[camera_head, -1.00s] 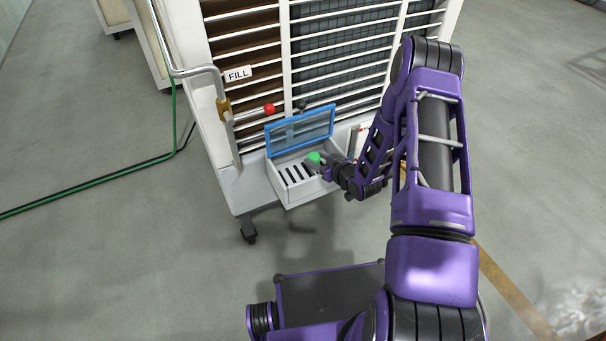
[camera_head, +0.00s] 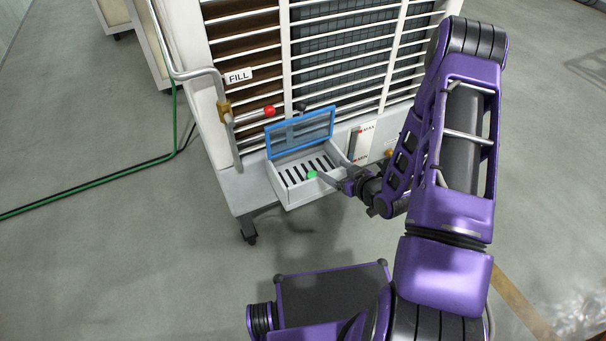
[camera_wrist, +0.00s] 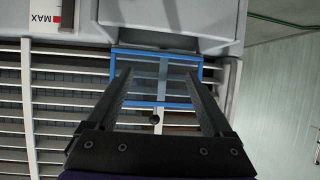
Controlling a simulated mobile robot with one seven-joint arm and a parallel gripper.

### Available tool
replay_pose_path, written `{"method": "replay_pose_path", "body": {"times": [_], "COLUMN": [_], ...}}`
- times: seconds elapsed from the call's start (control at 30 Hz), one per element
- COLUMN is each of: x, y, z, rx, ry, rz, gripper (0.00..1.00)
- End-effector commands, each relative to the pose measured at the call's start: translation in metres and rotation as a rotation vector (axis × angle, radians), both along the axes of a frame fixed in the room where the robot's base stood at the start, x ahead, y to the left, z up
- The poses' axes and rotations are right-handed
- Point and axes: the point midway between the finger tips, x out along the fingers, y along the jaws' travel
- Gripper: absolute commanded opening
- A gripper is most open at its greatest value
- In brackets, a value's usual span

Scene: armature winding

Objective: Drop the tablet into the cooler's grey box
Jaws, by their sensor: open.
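The green tablet (camera_head: 311,174) shows in the head view inside the grey box (camera_head: 318,194), over its slotted floor near the front right; whether it rests on the floor is hard to tell. The box's blue-framed clear lid (camera_head: 300,134) stands open at the back. My gripper (camera_head: 328,178) is at the box's right side, fingertips close to the tablet. In the wrist view my gripper (camera_wrist: 156,75) has its fingers wide apart with nothing between them. The blue lid (camera_wrist: 161,103) shows beyond them; the tablet is not seen there.
The box is on the front of the slatted cooler (camera_head: 350,42). A red-knobbed lever (camera_head: 268,111) and a pipe with a FILL sign (camera_head: 238,76) are to the left. A MAX/MIN gauge (camera_head: 354,144) is behind my gripper. A green hose (camera_head: 90,184) lies on the floor at left.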

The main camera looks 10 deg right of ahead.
Motion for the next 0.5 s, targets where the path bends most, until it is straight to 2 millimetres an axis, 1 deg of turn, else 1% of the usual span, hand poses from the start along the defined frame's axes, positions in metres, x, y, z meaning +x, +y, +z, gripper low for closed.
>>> {"method": "replay_pose_path", "body": {"times": [0.03,0.1,0.2,0.33,0.5], "x": [-0.010,-0.024,-0.039,-0.054,-0.062], "y": [-0.006,-0.011,-0.018,-0.024,-0.027], "z": [0.007,0.013,0.022,0.029,0.033], "rx": [0.000,0.001,0.000,0.000,0.001], "ry": [0.000,0.001,0.000,-0.001,-0.001], "rz": [-0.004,-0.004,-0.004,-0.002,-0.001], "gripper": [0.85,0.85,0.85,0.85,0.85]}}
